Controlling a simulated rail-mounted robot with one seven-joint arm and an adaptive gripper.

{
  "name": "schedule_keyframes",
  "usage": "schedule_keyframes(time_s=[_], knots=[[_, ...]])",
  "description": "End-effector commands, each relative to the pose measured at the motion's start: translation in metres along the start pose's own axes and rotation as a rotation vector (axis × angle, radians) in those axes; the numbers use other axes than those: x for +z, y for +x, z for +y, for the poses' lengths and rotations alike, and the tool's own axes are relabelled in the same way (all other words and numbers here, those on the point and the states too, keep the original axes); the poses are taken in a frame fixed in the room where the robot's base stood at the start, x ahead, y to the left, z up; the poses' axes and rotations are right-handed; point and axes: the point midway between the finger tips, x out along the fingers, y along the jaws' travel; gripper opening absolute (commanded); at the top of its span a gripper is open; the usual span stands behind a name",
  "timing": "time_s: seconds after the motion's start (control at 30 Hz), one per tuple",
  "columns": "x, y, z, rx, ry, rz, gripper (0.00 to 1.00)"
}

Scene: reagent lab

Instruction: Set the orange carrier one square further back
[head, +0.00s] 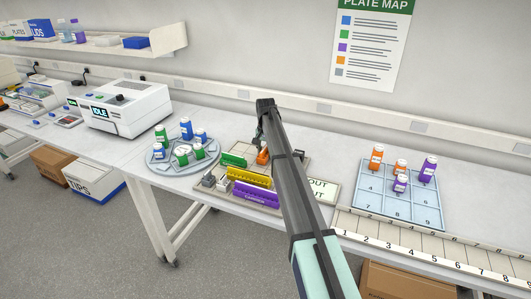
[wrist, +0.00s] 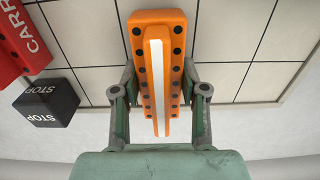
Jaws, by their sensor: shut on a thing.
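The orange carrier (wrist: 174,50) is a long block with a white stripe along its top and rows of dark holes. In the wrist view it lies between the two fingers of my gripper (wrist: 159,95), which are shut on its sides. Light squares of the gridded board (wrist: 235,40) show beneath and around it. I cannot tell whether the carrier touches the board or hangs just above it. In the head view only a small part of the orange carrier (head: 262,157) shows, because my arm covers the rest and much of the board's right side.
A red carrier (wrist: 22,45) and a black STOP block (wrist: 46,102) are left of the orange carrier in the wrist view. Green (head: 233,159), yellow (head: 249,177) and purple (head: 256,195) carriers stand on the board. A round bottle rack (head: 158,156) is left of the board.

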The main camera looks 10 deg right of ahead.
Motion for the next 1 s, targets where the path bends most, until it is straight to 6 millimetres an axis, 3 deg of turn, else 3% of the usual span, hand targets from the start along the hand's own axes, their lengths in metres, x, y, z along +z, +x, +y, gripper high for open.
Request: schedule_keyframes(time_s=[0.1, 0.13, 0.2, 0.67, 1.0], knots=[[0.000, 0.003, 0.000, 0.000, 0.000, 0.000, 0.04], [0.000, 0.003, 0.000, 0.000, 0.000, 0.000, 0.50], [0.000, 0.003, 0.000, 0.000, 0.000, 0.000, 0.68], [-0.001, -0.006, 0.000, -0.001, 0.000, 0.001, 0.68], [-0.001, -0.065, -0.001, -0.002, 0.000, 0.003, 0.68]])
